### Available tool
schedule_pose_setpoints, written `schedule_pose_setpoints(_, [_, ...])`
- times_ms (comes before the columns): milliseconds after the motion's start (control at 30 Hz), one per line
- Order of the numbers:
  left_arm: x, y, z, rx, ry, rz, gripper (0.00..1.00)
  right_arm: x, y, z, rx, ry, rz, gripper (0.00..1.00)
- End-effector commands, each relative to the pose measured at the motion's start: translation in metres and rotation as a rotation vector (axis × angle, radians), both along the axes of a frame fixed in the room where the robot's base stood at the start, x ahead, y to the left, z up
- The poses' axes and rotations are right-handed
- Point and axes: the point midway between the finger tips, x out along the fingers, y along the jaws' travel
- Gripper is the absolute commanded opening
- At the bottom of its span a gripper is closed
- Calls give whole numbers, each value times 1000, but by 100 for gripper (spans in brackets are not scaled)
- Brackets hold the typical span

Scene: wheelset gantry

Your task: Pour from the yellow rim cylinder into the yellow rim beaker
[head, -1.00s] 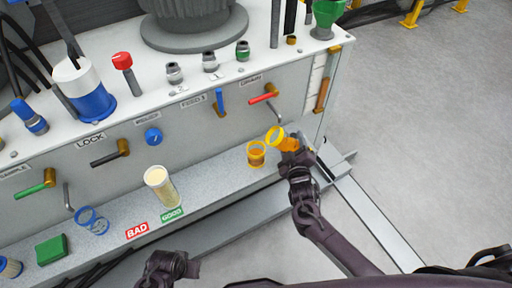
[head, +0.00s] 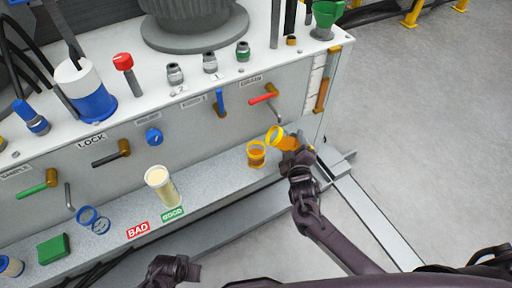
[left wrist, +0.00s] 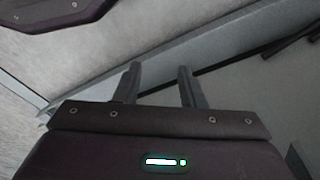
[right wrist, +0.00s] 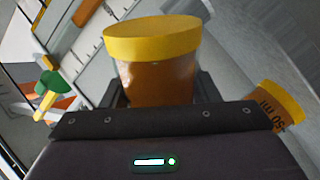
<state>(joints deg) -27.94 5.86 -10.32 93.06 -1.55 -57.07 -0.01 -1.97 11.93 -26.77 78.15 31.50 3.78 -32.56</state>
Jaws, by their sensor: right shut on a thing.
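The yellow rim beaker (head: 257,157) stands upright on the grey ledge, with amber liquid in it. It also shows at the right of the right wrist view (right wrist: 277,104), with a "50 ml" marking. My right gripper (head: 297,150) is shut on the yellow rim cylinder (head: 285,141), which also shows between the fingers in the right wrist view (right wrist: 157,75). The cylinder holds amber liquid and is tilted, its mouth leaning left towards the beaker. I cannot make out a stream between them. My left gripper (left wrist: 160,85) is open and empty, away from both vessels.
A cream-filled vessel (head: 162,188) stands on the ledge behind the GOOD label (head: 172,214). A blue-rimmed vessel (head: 92,219) and a green block (head: 53,249) are further left. Red (head: 264,94) and blue (head: 220,101) handles stick out of the panel above the beaker.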

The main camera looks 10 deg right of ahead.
Motion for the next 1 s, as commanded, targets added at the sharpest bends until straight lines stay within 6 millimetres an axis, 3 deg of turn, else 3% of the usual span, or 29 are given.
schedule_pose_setpoints(1000, [1, 4, -15, 2, -16, 9, 36, 0, -1, 7, -59, 9, 1, 22])
